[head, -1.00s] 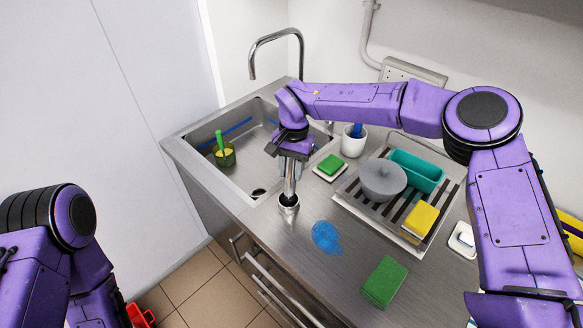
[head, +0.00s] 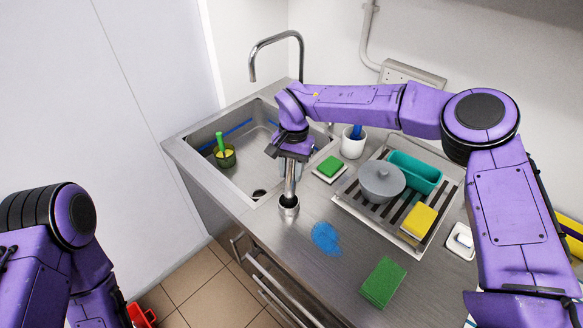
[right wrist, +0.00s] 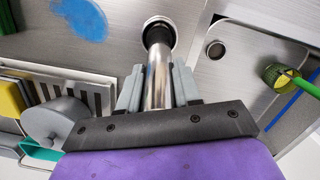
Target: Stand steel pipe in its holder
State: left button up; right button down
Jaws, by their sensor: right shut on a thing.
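The steel pipe (head: 290,180) stands near upright on the counter, its lower end at the round steel holder (head: 288,205) near the sink's front corner. In the right wrist view the shiny pipe (right wrist: 157,80) has a dark lower end that reaches into the opening of the holder (right wrist: 172,28); how deep I cannot tell. My right gripper (head: 291,158) is shut on the pipe above the holder; its grey fingers (right wrist: 157,88) lie on both sides of the pipe. My left arm is at the lower left of the head view, and its gripper is out of view.
The sink (head: 240,140) holds a green cup (head: 226,158) with a green-handled brush. A drying rack (head: 350,194) carries a grey pot (head: 381,182), a teal tub (head: 414,172) and a yellow sponge (head: 419,220). A green sponge (head: 383,282) and a blue spill (head: 326,238) lie on the counter.

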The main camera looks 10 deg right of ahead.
jog(key=shift+f+b, duration=0.35)
jog(key=shift+f, duration=0.55)
dwell(0.3)
jog(key=c, duration=1.1)
grip_release()
jog(key=shift+o, duration=0.2)
jog(key=shift+r, duration=0.1)
notch_tip(320, 180, up, 2)
jog(key=p, duration=0.2)
jog(key=shift+w+r+p, duration=0.1)
jog(key=shift+r+p, duration=0.15)
jog(key=shift+p, duration=0.1)
jog(key=shift+d+r, duration=0.1)
jog(key=shift+r, duration=0.15)
jog(key=shift+w+d+r, duration=0.1)
jog(key=shift+w+r, duration=0.05)
jog(key=shift+r, duration=1.15)
jog(key=shift+w+d+r, duration=0.1)
jog(key=shift+r, duration=1.15)
jog(key=shift+w+d+r, duration=0.1)
jog(key=shift+w+r, duration=0.05)
jog(key=shift+r, duration=1.15)
